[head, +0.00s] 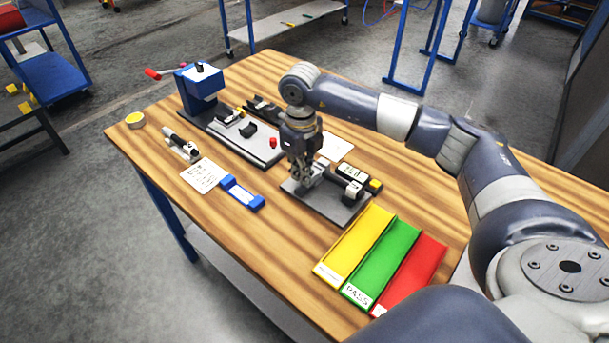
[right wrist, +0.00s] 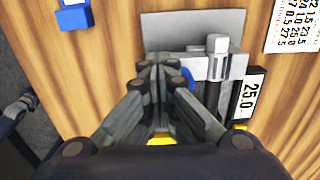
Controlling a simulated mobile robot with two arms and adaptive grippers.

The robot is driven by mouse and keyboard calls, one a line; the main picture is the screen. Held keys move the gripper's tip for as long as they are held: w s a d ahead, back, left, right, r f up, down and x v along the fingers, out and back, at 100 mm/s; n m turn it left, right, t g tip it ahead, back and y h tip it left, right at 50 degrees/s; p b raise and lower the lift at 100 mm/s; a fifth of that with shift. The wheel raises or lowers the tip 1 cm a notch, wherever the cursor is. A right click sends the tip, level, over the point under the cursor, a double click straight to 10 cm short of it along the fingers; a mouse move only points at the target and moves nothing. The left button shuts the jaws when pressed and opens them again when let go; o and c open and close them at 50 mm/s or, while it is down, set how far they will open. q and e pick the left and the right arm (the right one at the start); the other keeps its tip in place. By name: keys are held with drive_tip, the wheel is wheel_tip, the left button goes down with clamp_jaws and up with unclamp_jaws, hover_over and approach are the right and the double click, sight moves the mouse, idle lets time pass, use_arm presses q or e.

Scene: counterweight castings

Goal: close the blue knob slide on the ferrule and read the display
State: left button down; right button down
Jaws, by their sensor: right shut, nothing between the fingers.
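The gauge stands on a grey plate (head: 325,208) in the middle of the table. Its black-framed display (head: 358,178) has a yellow end and reads about 25.0 in the right wrist view (right wrist: 250,98), with any further digit unclear. Part of the blue knob (right wrist: 188,80) shows just right of my fingers, beside the grey slide parts (right wrist: 222,66). My right gripper (head: 300,178) is shut and empty over the left of the plate; its fingertips (right wrist: 160,65) partly hide the knob. I cannot tell whether they touch it. I cannot make out the ferrule. My left gripper is not in view.
Yellow (head: 353,243), green (head: 382,260) and red (head: 412,272) trays lie at the front right. A blue holder (head: 242,192) and a white card (head: 203,176) are left of the plate. A blue press (head: 199,88) stands at the back left. The front left wood is clear.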

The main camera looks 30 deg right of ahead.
drive_tip(key=shift+d+r, duration=0.1)
idle(0.4)
drive_tip(key=shift+r, duration=0.1)
wheel_tip(320, 180, up, 7)
drive_tip(key=p, duration=0.4)
drive_tip(key=shift+f, duration=0.2)
idle(0.6)
